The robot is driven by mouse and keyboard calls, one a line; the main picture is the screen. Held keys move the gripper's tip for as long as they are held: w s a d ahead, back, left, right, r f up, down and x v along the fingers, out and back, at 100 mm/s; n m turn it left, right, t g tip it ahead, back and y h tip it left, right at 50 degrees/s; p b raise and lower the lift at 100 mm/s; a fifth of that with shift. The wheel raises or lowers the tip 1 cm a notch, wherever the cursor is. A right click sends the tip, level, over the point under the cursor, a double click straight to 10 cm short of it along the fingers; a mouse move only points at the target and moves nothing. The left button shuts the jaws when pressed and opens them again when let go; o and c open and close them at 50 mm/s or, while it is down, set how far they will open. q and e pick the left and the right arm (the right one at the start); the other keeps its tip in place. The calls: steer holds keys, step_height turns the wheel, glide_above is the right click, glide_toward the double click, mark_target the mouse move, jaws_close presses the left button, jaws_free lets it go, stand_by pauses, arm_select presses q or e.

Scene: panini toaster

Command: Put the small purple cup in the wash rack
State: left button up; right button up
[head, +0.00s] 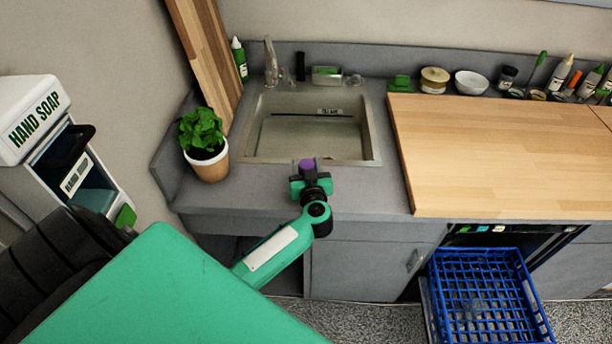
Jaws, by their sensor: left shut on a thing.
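The small purple cup (306,165) shows at the tip of my left gripper (309,178), at the front edge of the sink. My left gripper is shut on the cup, and its green fingers and wrist hide most of it. I cannot tell whether the cup touches the counter. The blue wash rack (490,300) is a slatted crate at the lower right, out in front of an open cabinet bay below the counter. Its inside looks mostly empty. My right gripper is not in view.
The sink basin (250,135) lies just behind my left gripper. A potted plant (204,150) stands left of it. A wooden board (480,150) covers the right counter and is clear. Bottles and a white bowl (471,82) line the back. A hand soap dispenser (40,120) hangs left.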

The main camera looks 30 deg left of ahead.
arm_select(q)
step_height(320, 180, down, 4)
steer(key=shift+f, duration=0.15)
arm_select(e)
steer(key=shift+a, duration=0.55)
arm_select(q)
steer(key=shift+f, duration=0.1)
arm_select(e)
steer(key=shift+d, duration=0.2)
arm_select(q)
steer(key=o, duration=1.2)
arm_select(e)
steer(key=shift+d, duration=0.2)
